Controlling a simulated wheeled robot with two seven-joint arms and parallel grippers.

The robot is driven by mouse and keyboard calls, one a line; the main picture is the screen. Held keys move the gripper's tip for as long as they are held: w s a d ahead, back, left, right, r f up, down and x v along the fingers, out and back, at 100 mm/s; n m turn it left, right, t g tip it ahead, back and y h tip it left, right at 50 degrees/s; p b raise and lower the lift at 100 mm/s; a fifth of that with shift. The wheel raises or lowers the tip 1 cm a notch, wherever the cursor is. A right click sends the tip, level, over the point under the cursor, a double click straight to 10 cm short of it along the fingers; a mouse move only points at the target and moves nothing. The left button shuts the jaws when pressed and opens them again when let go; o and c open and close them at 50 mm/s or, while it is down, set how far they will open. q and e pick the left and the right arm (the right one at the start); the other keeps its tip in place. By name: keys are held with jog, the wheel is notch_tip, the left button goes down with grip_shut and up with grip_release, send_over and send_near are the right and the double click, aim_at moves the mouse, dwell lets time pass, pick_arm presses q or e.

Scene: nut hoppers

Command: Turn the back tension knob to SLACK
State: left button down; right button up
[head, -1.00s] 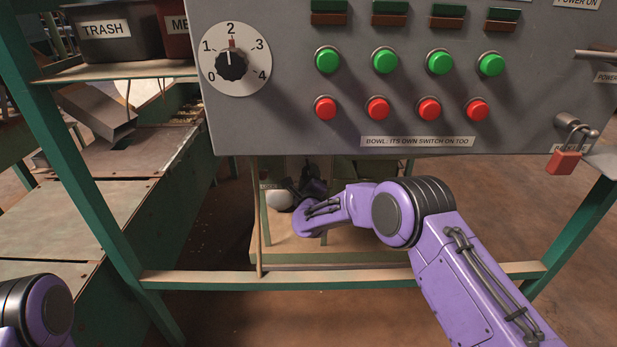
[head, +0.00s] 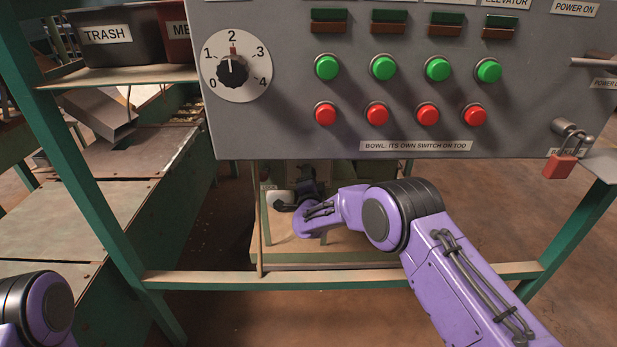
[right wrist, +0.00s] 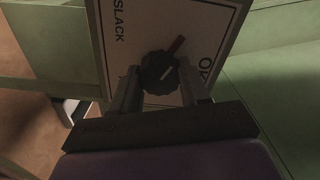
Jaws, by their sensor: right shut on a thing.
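The tension knob (right wrist: 158,72) is black and ribbed with a white pointer line. It sits on a white plate (right wrist: 125,14) whose lettering reads SLACK at the left; a second label at the right, starting with "O", is partly hidden. The pointer line slants up and right, and a red mark shows just beyond the knob in that direction. My right gripper (right wrist: 160,90) is shut on the knob, one finger on each side. In the head view my right gripper (head: 300,197) is small and dark, below the control panel. My left gripper is out of view.
The grey control panel (head: 480,140) hangs above my right arm, with a 0–4 dial (head: 233,70), green and red buttons and a red padlock (head: 561,167). A TRASH bin (head: 112,35) stands at upper left.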

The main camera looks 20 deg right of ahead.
jog(key=n+p, duration=0.1)
jog(key=n, duration=1)
jog(key=shift+n, duration=0.3)
dwell(0.3)
jog(key=o, duration=1.1)
jog(key=shift+c, duration=0.2)
jog(key=shift+a+r, duration=0.1)
